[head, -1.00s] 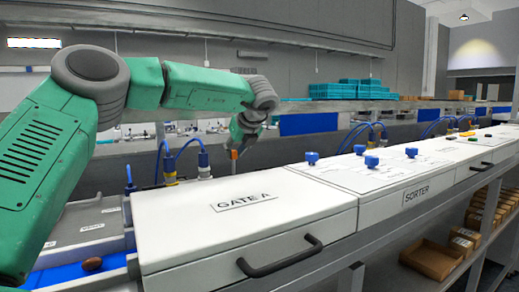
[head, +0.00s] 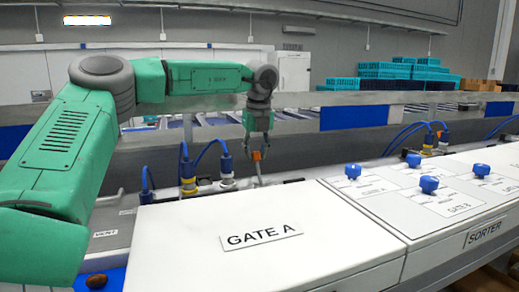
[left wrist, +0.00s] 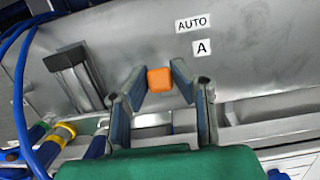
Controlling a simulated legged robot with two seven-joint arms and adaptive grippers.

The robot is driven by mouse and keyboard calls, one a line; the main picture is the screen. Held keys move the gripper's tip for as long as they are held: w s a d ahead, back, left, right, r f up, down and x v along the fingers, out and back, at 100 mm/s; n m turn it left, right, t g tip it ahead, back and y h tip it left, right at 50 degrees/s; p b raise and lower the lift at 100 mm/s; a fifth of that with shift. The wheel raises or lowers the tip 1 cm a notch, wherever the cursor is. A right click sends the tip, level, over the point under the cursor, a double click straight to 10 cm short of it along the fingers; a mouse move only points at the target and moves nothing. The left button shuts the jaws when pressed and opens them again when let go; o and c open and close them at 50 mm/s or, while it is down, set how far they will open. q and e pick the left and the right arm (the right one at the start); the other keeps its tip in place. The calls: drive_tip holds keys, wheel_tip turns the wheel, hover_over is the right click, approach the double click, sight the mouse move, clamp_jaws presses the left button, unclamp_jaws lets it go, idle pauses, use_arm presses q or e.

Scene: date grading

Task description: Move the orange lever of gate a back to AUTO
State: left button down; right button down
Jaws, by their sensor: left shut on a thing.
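The orange lever (head: 257,155) of gate A stands behind the white GATE A cover (head: 215,215). My left gripper (head: 258,144) reaches down over the cover's far edge and is shut on the lever's orange end. In the left wrist view the orange lever end (left wrist: 160,79) sits between the two fingers of my left gripper (left wrist: 160,90). An AUTO label (left wrist: 193,23) and an A label (left wrist: 202,47) are on the grey metal plate, above and to the right of the lever end in that picture. The lever's base is hidden. My right gripper is not in view.
Blue cables and connectors (head: 226,163) stand left of the lever. The sorter panel (head: 405,195) with several blue knobs lies to the right. A brown date (head: 96,281) lies at the lower left. A dark metal bracket (left wrist: 75,72) stands left of the fingers.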

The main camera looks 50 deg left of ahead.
use_arm(q)
drive_tip(key=shift+a+f, duration=0.1)
drive_tip(key=shift+f, duration=0.1)
drive_tip(key=shift+a, duration=0.1)
